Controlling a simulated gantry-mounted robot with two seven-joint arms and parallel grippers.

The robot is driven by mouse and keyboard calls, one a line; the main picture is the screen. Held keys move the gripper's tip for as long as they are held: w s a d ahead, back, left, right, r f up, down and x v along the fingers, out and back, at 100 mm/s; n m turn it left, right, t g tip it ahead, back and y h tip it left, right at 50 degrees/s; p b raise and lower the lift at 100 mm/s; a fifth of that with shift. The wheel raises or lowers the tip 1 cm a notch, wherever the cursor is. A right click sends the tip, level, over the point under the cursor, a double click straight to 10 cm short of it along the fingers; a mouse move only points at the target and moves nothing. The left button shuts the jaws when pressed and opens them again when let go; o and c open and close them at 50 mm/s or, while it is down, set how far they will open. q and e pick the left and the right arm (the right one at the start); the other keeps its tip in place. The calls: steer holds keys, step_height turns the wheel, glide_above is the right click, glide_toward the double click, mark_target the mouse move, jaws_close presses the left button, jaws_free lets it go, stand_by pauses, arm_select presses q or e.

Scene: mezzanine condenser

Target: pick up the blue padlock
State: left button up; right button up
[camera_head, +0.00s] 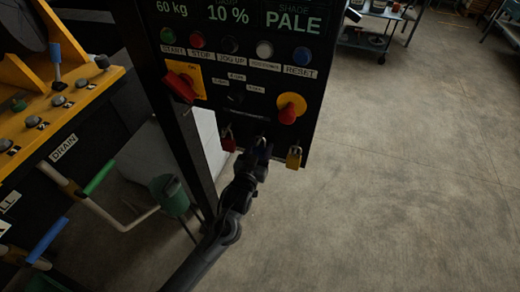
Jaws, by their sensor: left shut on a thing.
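My left gripper (260,149) reaches up from the bottom to the lower edge of the black control panel (215,112). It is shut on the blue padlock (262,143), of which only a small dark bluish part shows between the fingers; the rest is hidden. It is between a red padlock (228,143) on the left and a yellow padlock (294,158) on the right, both hanging at the panel's lower edge. I cannot tell whether the blue padlock is still on its hook. My right gripper is not in view.
Above are a red rotary switch (181,86), a red knob on yellow (289,110) and a row of push buttons. A yellow machine with green and blue handles (98,178) stands left. Open concrete floor (400,170) lies right, with a cart (370,28) beyond.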

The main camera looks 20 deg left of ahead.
arm_select(q)
steer(key=shift+r, duration=0.8)
steer(key=s, duration=1.8)
steer(key=shift+d+f, duration=0.15)
steer(key=shift+d, duration=0.15)
steer(key=shift+p, duration=0.3)
steer(key=shift+r+p, duration=0.85)
steer(key=shift+p, duration=0.1)
steer(key=shift+s, duration=0.15)
steer(key=s+p, duration=0.3)
steer(key=s, duration=0.4)
steer(key=shift+r, duration=0.2)
steer(key=shift+s+d, duration=0.1)
